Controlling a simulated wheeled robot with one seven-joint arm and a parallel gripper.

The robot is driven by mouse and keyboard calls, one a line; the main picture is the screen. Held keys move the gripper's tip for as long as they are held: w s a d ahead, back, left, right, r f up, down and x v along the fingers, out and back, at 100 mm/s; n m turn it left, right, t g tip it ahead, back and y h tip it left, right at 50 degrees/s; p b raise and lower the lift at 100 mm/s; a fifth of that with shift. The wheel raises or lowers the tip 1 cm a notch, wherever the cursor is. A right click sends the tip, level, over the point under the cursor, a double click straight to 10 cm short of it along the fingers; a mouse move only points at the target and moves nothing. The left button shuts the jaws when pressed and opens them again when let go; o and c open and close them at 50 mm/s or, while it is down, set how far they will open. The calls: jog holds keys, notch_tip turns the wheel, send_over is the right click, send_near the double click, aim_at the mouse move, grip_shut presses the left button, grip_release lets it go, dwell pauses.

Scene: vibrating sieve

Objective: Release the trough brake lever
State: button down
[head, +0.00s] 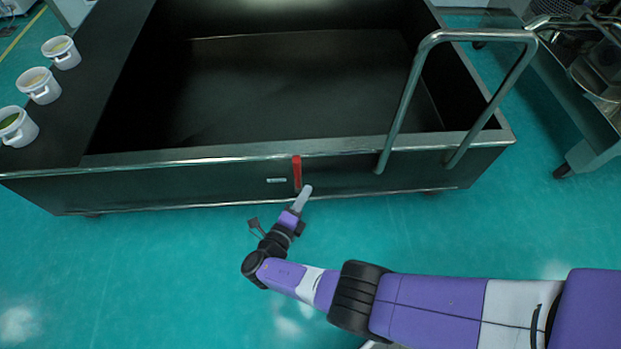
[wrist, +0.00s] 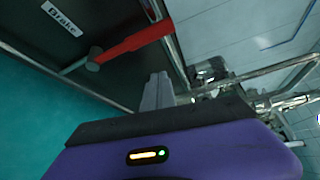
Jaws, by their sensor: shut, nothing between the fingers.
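The red brake lever (head: 297,172) stands upright on the near side wall of the dark trough (head: 200,182), right of a small white label. In the wrist view the lever (wrist: 135,42) runs from a grey pivot, and the label (wrist: 62,18) reads "Brake". My gripper (head: 306,190) is shut and empty, its fingertips close to the lower end of the lever. In the wrist view my gripper (wrist: 160,82) is just below the lever in the picture. I cannot tell whether it touches the lever.
A bent metal push handle (head: 405,100) rises from the trough's right end. Several white buckets (head: 40,85) stand on the left ledge. A metal cart (head: 585,130) is at the right. The green floor (head: 150,270) in front of the trough is clear.

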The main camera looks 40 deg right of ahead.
jog(key=shift+v, duration=1.4)
jog(key=shift+f, duration=0.15)
